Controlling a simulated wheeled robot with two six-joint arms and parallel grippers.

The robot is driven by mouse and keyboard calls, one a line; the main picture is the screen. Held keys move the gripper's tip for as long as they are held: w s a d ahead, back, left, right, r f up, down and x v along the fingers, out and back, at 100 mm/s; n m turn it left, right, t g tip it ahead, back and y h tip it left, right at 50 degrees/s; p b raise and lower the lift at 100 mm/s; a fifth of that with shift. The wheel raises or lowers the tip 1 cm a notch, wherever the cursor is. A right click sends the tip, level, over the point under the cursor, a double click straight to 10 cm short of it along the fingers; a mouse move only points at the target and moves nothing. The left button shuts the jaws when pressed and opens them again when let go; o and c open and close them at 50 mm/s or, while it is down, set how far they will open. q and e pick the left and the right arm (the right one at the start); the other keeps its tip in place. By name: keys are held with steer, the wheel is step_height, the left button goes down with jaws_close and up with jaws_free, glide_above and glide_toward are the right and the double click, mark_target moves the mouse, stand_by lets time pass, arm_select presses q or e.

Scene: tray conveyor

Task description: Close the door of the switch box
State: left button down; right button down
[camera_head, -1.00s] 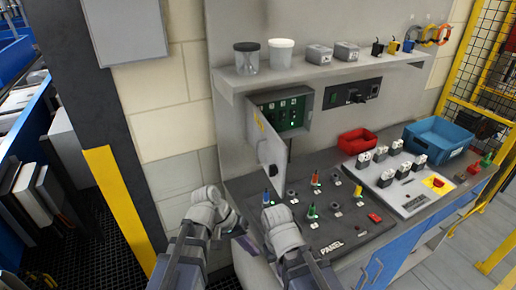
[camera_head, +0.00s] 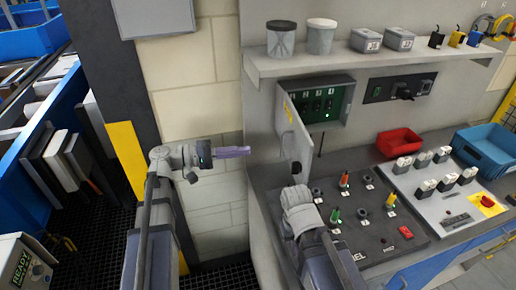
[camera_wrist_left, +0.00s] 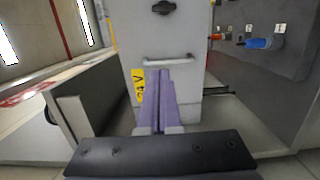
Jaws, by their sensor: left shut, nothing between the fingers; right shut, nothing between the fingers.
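The switch box (camera_head: 345,108) is on the back wall under the shelf, with its green inside showing. Its pale grey door (camera_head: 296,137) stands open, swung out from the box's left side towards me. My left gripper (camera_head: 247,151) is shut and empty, its purple fingers pointing right, a short way left of the door. In the left wrist view the door's face (camera_wrist_left: 190,47) is ahead of the fingers, with a bar handle (camera_wrist_left: 181,58), a dark knob (camera_wrist_left: 163,7) and a yellow label. My right gripper (camera_head: 298,197) is over the panel's left end, below the door; its fingertips are hidden.
A black panel (camera_head: 405,232) with upright coloured knobs covers the bench below the box. A red bin (camera_head: 399,141) and a blue bin (camera_head: 487,150) stand to the right. The shelf (camera_head: 290,66) with jars is above. The wall left of the door is bare.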

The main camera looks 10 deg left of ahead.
mark_target(294, 147)
arm_select(q)
steer(key=x, duration=1.2)
steer(key=shift+w+d, duration=0.1)
steer(key=shift+d, duration=0.3)
steer(key=shift+d, duration=0.1)
